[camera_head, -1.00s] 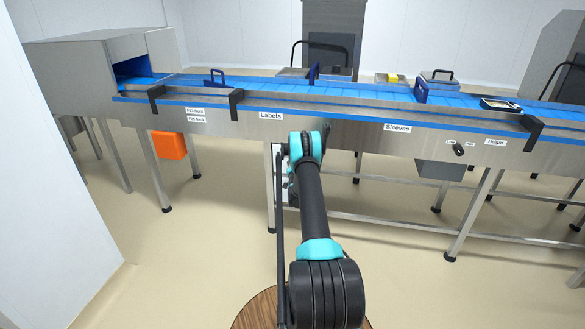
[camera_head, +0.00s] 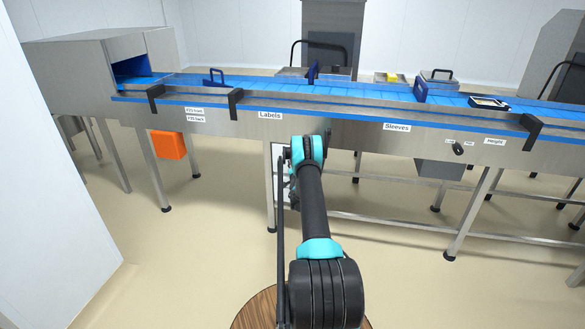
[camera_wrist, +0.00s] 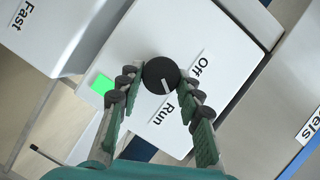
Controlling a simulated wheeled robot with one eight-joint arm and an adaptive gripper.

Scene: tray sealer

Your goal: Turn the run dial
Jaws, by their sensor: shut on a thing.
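The run dial (camera_wrist: 161,74) is a round black knob on a white box (camera_wrist: 185,35), seen in the wrist view. Its white pointer line points down the picture, close to the "Run" label (camera_wrist: 160,114). The "Off" label (camera_wrist: 200,65) is to the right of the dial. My gripper (camera_wrist: 153,82) has its two green-backed fingers on either side of the dial, with the tips at its edge, shut on it. In the head view my own arm hides the gripper and the dial.
A bright green square (camera_wrist: 102,84) is left of the dial. A "Fast" label (camera_wrist: 23,14) is on another white surface at upper left. In the head view a steel conveyor (camera_head: 345,133) with a blue belt runs across, and an orange box (camera_head: 168,145) hangs below it.

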